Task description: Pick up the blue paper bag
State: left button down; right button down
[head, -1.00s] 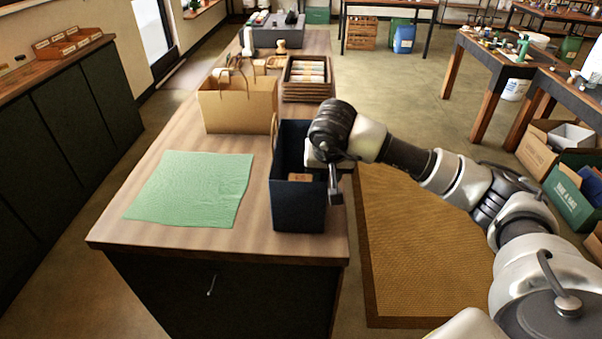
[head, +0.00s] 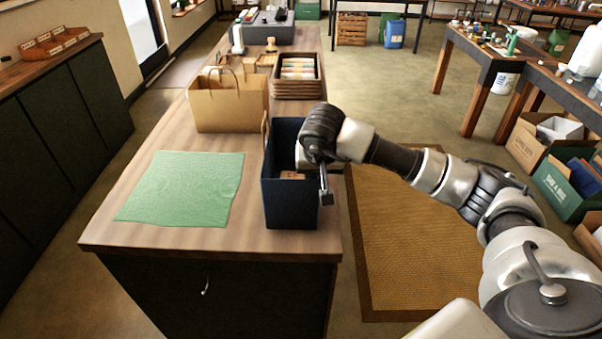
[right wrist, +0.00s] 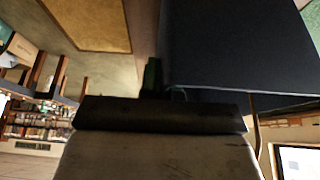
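The blue paper bag (head: 291,204) stands upright and open-topped near the front right corner of the wooden counter. A small brownish item shows inside it. My right gripper (head: 324,188) is at the bag's right wall, with one finger pointing down along the outside. The other finger is hidden, so I cannot tell whether it is shut on the wall. In the right wrist view, the bag's dark blue side (right wrist: 240,50) fills the upper right, close against a dark finger (right wrist: 151,77). My left gripper is not in view.
A green cloth (head: 182,188) lies flat left of the bag. A brown paper bag (head: 228,108) stands behind it, beside stacked wooden trays (head: 297,78). A tan mat (head: 400,250) lies on the floor right of the counter (head: 190,245).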

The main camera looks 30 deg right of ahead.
jog(key=shift+r+b, duration=0.4)
jog(key=shift+r, duration=1.65)
jog(key=s+d+r+b, duration=0.3)
jog(key=s+d+r, duration=0.2)
jog(key=s, duration=0.5)
jog(key=shift+d+r, duration=0.35)
jog(key=shift+r, duration=0.65)
jog(key=shift+s+f, duration=0.1)
